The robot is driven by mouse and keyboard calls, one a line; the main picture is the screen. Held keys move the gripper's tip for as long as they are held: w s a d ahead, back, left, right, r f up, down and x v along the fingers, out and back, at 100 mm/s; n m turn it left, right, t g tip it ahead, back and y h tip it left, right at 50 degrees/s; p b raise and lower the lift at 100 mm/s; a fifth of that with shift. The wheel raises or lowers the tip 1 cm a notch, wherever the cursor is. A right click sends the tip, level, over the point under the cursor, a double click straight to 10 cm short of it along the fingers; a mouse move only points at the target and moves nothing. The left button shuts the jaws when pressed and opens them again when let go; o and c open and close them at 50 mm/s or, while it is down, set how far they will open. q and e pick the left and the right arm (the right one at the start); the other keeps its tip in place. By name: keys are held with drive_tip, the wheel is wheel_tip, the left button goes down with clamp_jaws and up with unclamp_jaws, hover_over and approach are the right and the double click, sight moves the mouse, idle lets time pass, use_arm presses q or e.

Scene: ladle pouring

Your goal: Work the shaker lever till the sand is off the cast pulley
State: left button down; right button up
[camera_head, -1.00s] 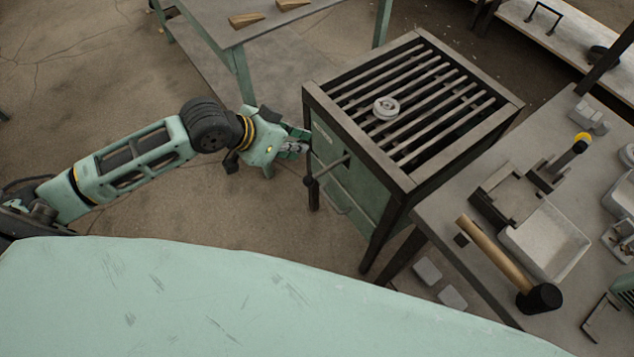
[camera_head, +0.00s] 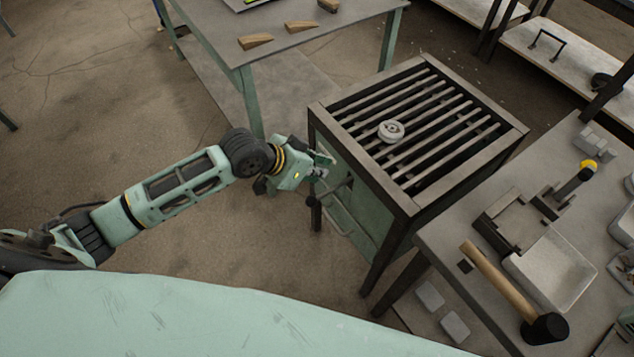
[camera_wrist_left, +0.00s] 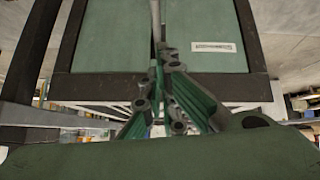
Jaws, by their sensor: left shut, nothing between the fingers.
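The cast pulley (camera_head: 390,131), a small pale wheel, lies on the slatted grate of the shaker (camera_head: 360,105). I cannot tell how much sand is on it. My left gripper (camera_head: 322,172) is just above the lever, near the panel, shut and empty. I cannot tell whether it touches the rod. In the left wrist view its fingers (camera_wrist_left: 165,108) are together below a thin rod (camera_wrist_left: 155,22) against the green panel. My right gripper is not in view.
A grey bench (camera_head: 455,240) at the right holds a wooden-handled mallet (camera_head: 505,285), a pale tray (camera_head: 550,270) and a yellow-knobbed tool (camera_head: 580,175). A green-legged table (camera_head: 230,32) with wooden wedges stands behind. Open floor lies left of the shaker.

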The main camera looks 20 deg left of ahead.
sight(317, 196)
use_arm(q)
wheel_tip(317, 196, down, 4)
drive_tip(key=shift+s+d+r+p, duration=0.1)
drive_tip(key=shift+d+r+p, duration=0.05)
drive_tip(key=shift+p, duration=0.15)
drive_tip(key=shift+s+a+f, duration=0.2)
drive_tip(key=shift+s+f, duration=0.15)
drive_tip(key=shift+f, duration=0.25)
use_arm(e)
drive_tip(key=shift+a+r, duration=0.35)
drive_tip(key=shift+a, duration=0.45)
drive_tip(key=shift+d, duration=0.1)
